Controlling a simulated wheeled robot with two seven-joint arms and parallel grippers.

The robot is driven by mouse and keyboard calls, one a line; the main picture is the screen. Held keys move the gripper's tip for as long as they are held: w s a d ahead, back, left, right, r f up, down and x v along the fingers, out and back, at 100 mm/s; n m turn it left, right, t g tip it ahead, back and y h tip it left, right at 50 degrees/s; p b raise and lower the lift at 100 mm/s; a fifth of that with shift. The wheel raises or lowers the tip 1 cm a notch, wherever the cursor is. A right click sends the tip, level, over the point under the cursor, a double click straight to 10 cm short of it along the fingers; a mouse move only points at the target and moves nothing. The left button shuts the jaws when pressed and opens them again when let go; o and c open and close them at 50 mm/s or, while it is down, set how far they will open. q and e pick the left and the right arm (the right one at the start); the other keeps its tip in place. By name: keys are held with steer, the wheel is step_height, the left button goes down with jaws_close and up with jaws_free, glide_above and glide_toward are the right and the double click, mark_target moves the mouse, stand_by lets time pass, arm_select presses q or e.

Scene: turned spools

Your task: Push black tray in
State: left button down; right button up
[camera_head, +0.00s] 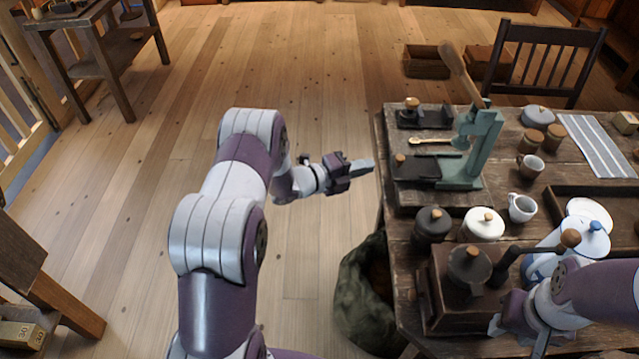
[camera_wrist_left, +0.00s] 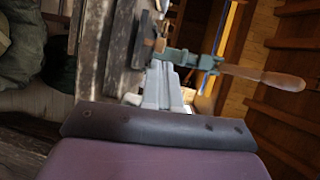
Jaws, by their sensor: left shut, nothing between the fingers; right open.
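The black tray (camera_head: 418,168) lies on the table at the base of a green lever press (camera_head: 482,145). A small wooden knob stands on its left end, and its right end meets the press. In the left wrist view the press (camera_wrist_left: 190,58) is tipped sideways, beyond my fingers. My left gripper (camera_head: 370,165) is shut and empty, just left of the tray's knob end, near the table's left edge, with a gap between. Its fingers also show in the left wrist view (camera_wrist_left: 160,85). My right gripper (camera_head: 497,325) is open at the lower right, by the grinder; its fingertips are hard to make out.
Another dark holder with a wooden knob (camera_head: 412,103) sits behind the tray, with a brass spoon (camera_head: 430,140) between. A black jar (camera_head: 433,224) and white jar (camera_head: 483,224) stand in front. A wooden grinder (camera_head: 450,295) stands nearer. Open floor lies left of the table.

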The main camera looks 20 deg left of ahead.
mark_target(415, 172)
arm_select(q)
steer(key=x, duration=0.5)
steer(key=shift+w+d, duration=0.15)
steer(key=shift+d, duration=0.15)
steer(key=shift+w+d+f, duration=0.1)
steer(key=shift+w+d, duration=0.2)
steer(key=shift+w, duration=0.1)
steer(key=w+d+b, duration=0.1)
steer(key=d, duration=0.1)
steer(key=w+d+b, duration=0.1)
steer(key=d, duration=0.1)
steer(key=w+d+b, duration=0.1)
steer(key=d+b, duration=0.1)
steer(key=d, duration=0.1)
steer(key=shift+f, duration=0.15)
steer(key=shift+d+r, duration=0.15)
steer(key=shift+r, duration=0.2)
